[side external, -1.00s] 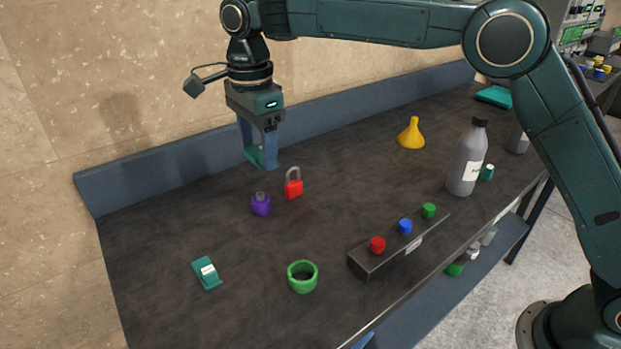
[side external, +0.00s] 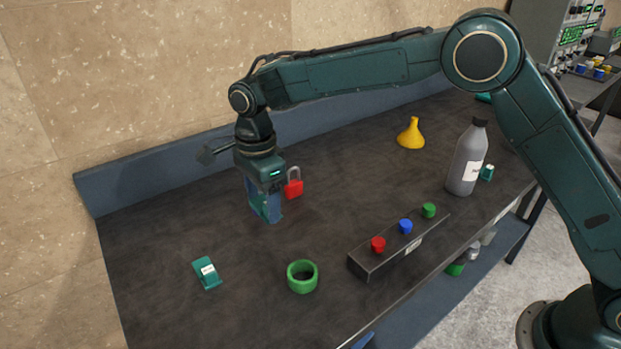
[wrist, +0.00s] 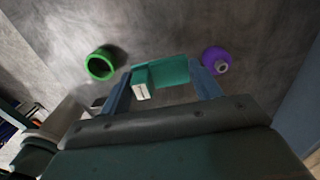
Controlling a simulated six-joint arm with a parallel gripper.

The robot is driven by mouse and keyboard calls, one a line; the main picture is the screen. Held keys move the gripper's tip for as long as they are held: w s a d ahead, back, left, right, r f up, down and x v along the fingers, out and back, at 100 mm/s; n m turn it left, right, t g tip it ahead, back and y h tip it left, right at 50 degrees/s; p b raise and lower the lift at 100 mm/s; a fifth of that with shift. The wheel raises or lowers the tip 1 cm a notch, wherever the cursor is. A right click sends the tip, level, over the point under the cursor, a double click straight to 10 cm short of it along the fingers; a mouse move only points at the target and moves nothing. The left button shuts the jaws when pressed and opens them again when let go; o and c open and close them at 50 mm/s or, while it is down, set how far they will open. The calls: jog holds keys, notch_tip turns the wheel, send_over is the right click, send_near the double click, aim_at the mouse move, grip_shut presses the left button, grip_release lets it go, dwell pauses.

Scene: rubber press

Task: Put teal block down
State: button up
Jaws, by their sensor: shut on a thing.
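My gripper (side external: 266,212) is shut on a teal block, low over the dark bench near its back left. The wrist view shows the teal block (wrist: 172,71) spanning the space between my two blue fingers, with a white-labelled raised part at its left end. In the side view the fingers hide most of it. I cannot tell whether it touches the bench top. Another teal piece with a white label (side external: 207,272) lies on the bench at the front left, apart from my gripper.
A red padlock (side external: 294,187) stands just right of my gripper. A purple weight (wrist: 216,59) is close by, hidden in the side view. A green ring (side external: 302,276), a button box (side external: 375,262), a grey bottle (side external: 466,163) and a yellow funnel (side external: 411,136) stand further right. The front left has free room.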

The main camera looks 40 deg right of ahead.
aim_at(264, 216)
jog(key=shift+f, duration=2.15)
jog(key=shift+f, duration=0.1)
jog(key=shift+f, duration=2.05)
jog(key=shift+f, duration=0.1)
jog(key=o, duration=1.1)
notch_tip(264, 216, up, 12)
jog(key=shift+r, duration=0.1)
